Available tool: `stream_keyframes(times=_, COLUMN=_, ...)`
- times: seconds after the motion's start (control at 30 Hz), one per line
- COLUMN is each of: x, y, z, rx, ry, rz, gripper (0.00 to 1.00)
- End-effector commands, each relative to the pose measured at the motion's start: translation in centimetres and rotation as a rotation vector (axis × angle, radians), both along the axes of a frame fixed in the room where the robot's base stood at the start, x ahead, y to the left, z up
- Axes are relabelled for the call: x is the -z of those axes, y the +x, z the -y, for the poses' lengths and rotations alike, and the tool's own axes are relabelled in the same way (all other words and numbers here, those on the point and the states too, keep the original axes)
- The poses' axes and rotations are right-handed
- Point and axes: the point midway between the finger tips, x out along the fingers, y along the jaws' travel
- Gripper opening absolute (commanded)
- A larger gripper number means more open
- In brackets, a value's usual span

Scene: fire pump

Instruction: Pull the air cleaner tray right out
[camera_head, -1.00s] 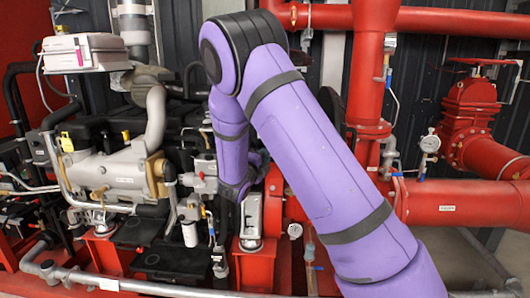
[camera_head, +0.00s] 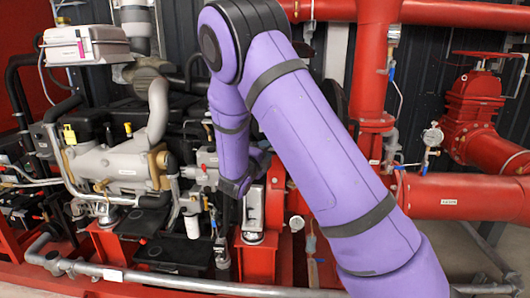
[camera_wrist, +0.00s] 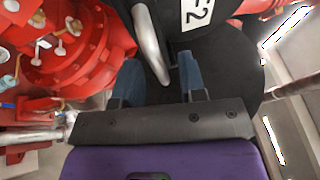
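In the wrist view, a dark, flat-faced part (camera_wrist: 228,62) with a silver bar handle (camera_wrist: 150,42) and a white label ending in "2" lies in front of my gripper (camera_wrist: 160,64). It seems to be the air cleaner tray, though I cannot be sure. My gripper's two blue fingers are apart. The handle's lower end shows between them in the picture; I cannot tell whether they touch it. In the head view my purple arm reaches down into the engine area, and my fingers and the tray are hidden behind it.
Red pump flanges (camera_wrist: 80,50) are close on the left in the wrist view. In the head view, the engine (camera_head: 110,165) is left of my arm, a red valve (camera_head: 472,110) and thick pipe (camera_head: 460,197) right. A grey rail (camera_head: 180,285) crosses the front.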

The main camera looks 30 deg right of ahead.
Motion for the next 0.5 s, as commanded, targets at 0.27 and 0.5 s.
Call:
stream_keyframes(times=0.27, x=0.4, y=-1.4, z=-2.3, rx=-0.003, ry=0.0, rz=-0.002, gripper=0.38)
stream_keyframes(times=0.5, x=1.2, y=-3.9, z=-6.1, rx=-0.003, ry=0.0, rz=-0.001, gripper=0.38)
